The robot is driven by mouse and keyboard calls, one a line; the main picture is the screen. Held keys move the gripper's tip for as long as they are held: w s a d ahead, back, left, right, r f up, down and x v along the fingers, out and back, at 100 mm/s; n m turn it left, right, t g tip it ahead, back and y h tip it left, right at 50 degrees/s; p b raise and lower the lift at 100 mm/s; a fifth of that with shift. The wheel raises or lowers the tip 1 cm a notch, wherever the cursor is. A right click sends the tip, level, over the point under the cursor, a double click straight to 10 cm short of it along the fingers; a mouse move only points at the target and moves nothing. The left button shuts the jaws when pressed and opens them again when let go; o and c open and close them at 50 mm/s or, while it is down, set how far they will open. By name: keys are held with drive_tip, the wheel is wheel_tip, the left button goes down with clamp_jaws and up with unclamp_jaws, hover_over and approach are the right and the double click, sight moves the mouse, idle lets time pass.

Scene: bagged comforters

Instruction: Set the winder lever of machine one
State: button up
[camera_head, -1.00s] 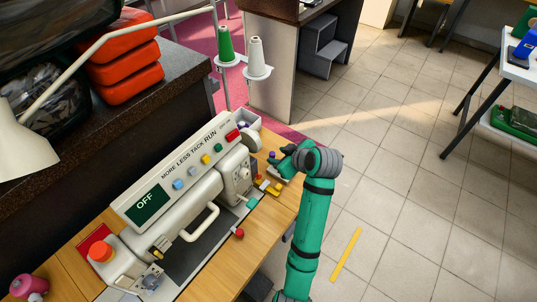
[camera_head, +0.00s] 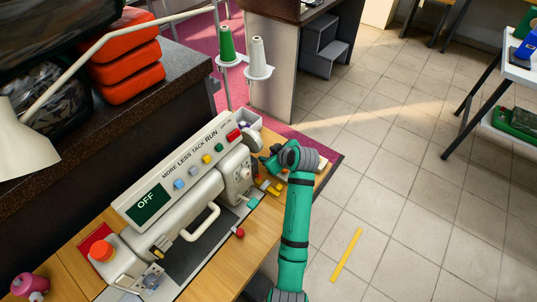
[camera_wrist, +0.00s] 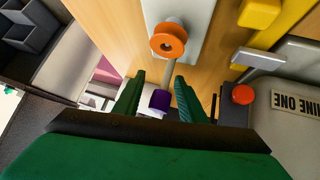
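Machine one (camera_head: 178,190) is the cream sewing machine on the wooden table, with a dark display reading OFF. In the wrist view, part of its label (camera_wrist: 296,103) reads "MINE ONE". A thin grey lever with a purple knob (camera_wrist: 160,100), apparently the winder lever, runs from near an orange bobbin (camera_wrist: 167,40) on a pale plate. My gripper (camera_wrist: 157,84) is open, with its green fingers on either side of the lever and knob. Contact with the knob cannot be told. In the head view, my gripper (camera_head: 270,163) is at the machine's right end, and the lever is hidden there.
A red knob (camera_wrist: 242,95) on a dark block sits just right of my fingers. Yellow parts (camera_wrist: 262,14) and a metal tab (camera_wrist: 258,58) are close by. Thread cones (camera_head: 257,55) stand behind the machine. Open tiled floor (camera_head: 400,200) lies to the right.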

clamp_jaws()
drive_tip(key=shift+d, duration=0.1)
drive_tip(key=shift+s+d+r+m+t+y, duration=0.15)
drive_tip(key=shift+d+r+t+y, duration=0.05)
drive_tip(key=shift+t+y, duration=0.45)
drive_tip(key=shift+s+d+r+m+t+y, duration=0.2)
drive_tip(key=shift+d+t+y, duration=0.05)
drive_tip(key=shift+t+y, duration=0.35)
drive_tip(key=shift+s+d+r+m+t+y, duration=0.15)
drive_tip(key=shift+d+r+t+y, duration=0.05)
drive_tip(key=shift+t+y, duration=0.4)
unclamp_jaws()
drive_tip(key=v, duration=1)
drive_tip(key=shift+s+d+r, duration=0.2)
drive_tip(key=shift+s+d, duration=0.05)
drive_tip(key=shift+d, duration=0.05)
